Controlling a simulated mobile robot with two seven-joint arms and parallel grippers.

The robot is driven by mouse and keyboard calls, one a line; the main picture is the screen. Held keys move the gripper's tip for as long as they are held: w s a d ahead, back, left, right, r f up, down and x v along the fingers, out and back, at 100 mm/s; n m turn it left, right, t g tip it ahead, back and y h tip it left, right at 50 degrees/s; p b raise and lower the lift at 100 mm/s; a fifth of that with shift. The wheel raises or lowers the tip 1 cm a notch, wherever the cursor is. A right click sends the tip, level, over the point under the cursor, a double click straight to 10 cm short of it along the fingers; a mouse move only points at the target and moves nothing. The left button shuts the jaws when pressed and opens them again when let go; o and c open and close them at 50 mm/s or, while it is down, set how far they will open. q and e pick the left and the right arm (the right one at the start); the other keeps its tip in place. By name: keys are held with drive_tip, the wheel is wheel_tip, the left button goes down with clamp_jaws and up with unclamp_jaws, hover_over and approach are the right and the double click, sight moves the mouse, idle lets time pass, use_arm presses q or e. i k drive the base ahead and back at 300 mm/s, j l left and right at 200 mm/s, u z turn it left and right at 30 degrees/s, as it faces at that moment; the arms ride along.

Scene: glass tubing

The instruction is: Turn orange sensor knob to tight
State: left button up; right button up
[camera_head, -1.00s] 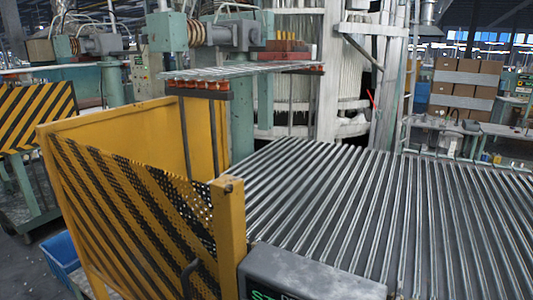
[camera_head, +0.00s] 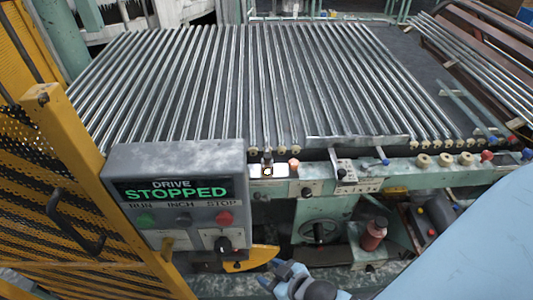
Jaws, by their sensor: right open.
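A small orange knob (camera_head: 294,165) sits on the pale green front rail (camera_head: 400,175), just right of a small lit unit (camera_head: 268,171) that looks like the sensor. The knob is too small to read its turn or any marking. My right gripper (camera_head: 272,276) shows at the bottom centre, light blue and grey, well below the rail. It is open, apart from the knob, and its lower part is cut off by the picture edge. My left gripper is not in view.
A grey control box (camera_head: 180,158) reading "DRIVE STOPPED" stands left of the knob, beside a yellow guard (camera_head: 85,160). Glass tubes (camera_head: 300,80) lie behind the rail. A handwheel (camera_head: 319,231) and red bottle (camera_head: 373,234) are below. My arm covers the lower right.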

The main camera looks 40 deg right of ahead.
sight(293, 164)
drive_tip(key=z, duration=1.1)
